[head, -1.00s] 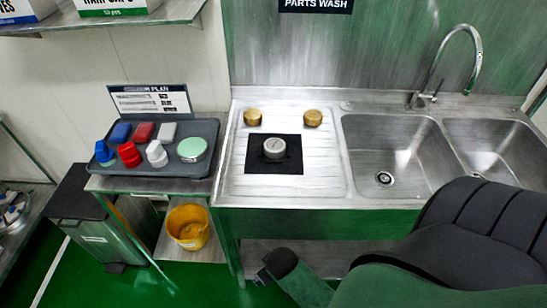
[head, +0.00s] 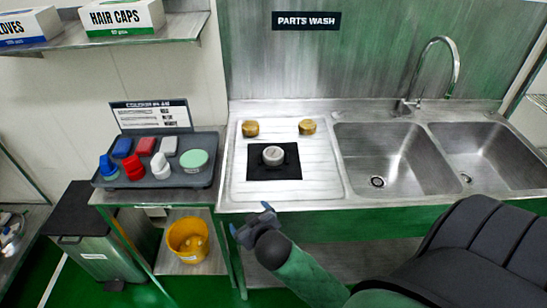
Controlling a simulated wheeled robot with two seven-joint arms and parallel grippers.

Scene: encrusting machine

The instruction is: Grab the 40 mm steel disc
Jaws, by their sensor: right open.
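The steel disc (head: 273,155) is a small round silver piece on a black square mat (head: 287,171). The mat lies on the ribbed drainboard left of the sinks. Two brass discs, left (head: 250,128) and right (head: 307,127), stand behind the mat. My right gripper (head: 252,220) is open and empty. It is in front of the counter's front edge, below and slightly left of the steel disc in the picture, and apart from it. My left gripper is not in view.
A grey tray (head: 200,181) at left holds blue, red and white pieces and a green-lidded round container. A yellow bucket (head: 188,238) stands below. Two steel sinks (head: 388,160) and a faucet (head: 452,75) are right. The counter's front edge lies between gripper and mat.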

